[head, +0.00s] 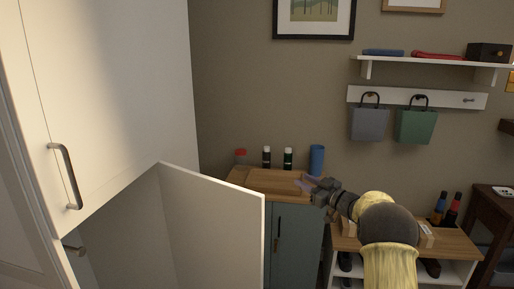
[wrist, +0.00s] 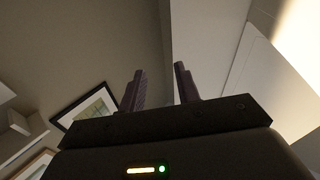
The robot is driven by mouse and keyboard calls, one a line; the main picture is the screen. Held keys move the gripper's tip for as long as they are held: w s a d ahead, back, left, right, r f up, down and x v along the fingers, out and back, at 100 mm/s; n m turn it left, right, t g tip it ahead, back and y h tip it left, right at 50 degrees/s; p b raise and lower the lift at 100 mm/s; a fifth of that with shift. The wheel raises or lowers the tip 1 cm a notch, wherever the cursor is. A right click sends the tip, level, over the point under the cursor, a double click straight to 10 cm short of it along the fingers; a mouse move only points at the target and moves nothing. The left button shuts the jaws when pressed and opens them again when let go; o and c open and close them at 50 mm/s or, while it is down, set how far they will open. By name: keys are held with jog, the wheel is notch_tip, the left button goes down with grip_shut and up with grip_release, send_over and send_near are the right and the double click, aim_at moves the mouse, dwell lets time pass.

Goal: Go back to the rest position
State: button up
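My gripper (head: 306,184) is in the middle of the head view, in front of the wooden top of a blue-grey cabinet. My arm reaches in from the lower right. In the wrist view the two dark fingers of my gripper (wrist: 161,86) stand apart with nothing between them. The wrist view looks towards the wall, a framed picture (wrist: 84,107) and a white panel.
A white cupboard at the left has an open lower door (head: 212,225). A red-topped jar (head: 240,157), two dark bottles and a blue cup (head: 316,159) stand on the cabinet (head: 296,245). A low shoe bench (head: 458,246) is at the right. Two bags hang above.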

jog(key=s+f+m+g+h+p, duration=0.2)
jog(key=s+m+g+h, duration=0.1)
jog(key=s, duration=1.1)
jog(key=s+a+f+m+g+h+p, duration=0.1)
jog(key=s+f+m+g+h+p, duration=0.1)
jog(key=s, duration=1.3)
jog(key=s+a+f+m+g+h+p, duration=0.1)
jog(key=s+g+h, duration=0.5)
jog(key=s, duration=0.8)
notch_tip(320, 180, down, 3)
jog(key=m+h+p, duration=0.1)
jog(key=m, duration=0.2)
jog(key=shift+s+r+m+g+h, duration=0.15)
jog(key=shift+s+m+g+h, duration=0.15)
jog(key=shift+s+m+h, duration=0.1)
